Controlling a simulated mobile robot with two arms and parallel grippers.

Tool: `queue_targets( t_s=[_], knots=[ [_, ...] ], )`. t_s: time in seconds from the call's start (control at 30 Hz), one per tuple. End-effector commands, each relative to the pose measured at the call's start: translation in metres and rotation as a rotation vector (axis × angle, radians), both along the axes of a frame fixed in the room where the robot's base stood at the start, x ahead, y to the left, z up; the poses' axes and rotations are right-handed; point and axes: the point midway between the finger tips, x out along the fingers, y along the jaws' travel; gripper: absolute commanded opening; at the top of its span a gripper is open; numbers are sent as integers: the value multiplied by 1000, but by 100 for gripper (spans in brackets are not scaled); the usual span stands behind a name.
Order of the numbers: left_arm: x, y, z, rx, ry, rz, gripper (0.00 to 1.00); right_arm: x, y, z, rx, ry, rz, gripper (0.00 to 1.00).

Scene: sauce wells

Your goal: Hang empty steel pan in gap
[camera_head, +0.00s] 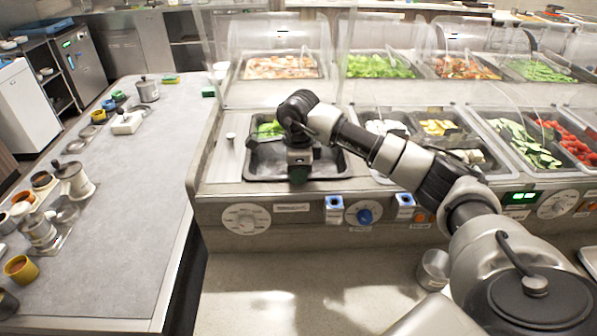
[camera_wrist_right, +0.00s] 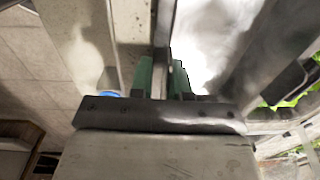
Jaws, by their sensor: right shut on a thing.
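The pan (camera_head: 265,163), empty and dark grey in the head view, sits at the left end of the front counter row, in or just over the gap there. My right gripper (camera_head: 299,172) is at its front rim and points down. In the right wrist view the green-padded fingers (camera_wrist_right: 162,78) are shut on a thin metal edge, the pan's rim. Bright shiny steel (camera_wrist_right: 215,45) shows beside them. My arm covers part of the pan's back right side. Whether the pan's rim rests fully on the counter cannot be told. My left gripper is not in view.
Green leaves (camera_head: 268,129) show just behind the pan. Filled food pans, such as the cucumber pan (camera_head: 523,143), lie to the right. Knobs (camera_head: 364,216) line the counter front. A grey side table (camera_head: 140,190) with pots and cups stands at left.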

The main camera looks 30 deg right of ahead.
Motion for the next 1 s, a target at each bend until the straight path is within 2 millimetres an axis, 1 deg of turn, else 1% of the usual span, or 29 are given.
queue_targets(
  t_s=[0.03, 0.27, 0.3, 0.47, 0.5, 0.87, 1.0],
  knots=[
    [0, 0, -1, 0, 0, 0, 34, -1, 1, -4, -1, 6, 2, 0],
    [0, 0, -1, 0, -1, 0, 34, -2, 1, -6, -1, 12, 3, 0],
    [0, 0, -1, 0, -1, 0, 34, -2, 1, -7, -1, 12, 3, 20],
    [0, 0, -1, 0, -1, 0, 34, -3, 2, -8, 0, 18, 5, 44],
    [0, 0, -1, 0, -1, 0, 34, -3, 2, -8, 1, 18, 5, 47],
    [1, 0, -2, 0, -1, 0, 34, -4, 4, -10, 2, 23, 8, 47],
    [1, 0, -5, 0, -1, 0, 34, -3, 4, -3, 1, 20, 8, 47]
  ],
)
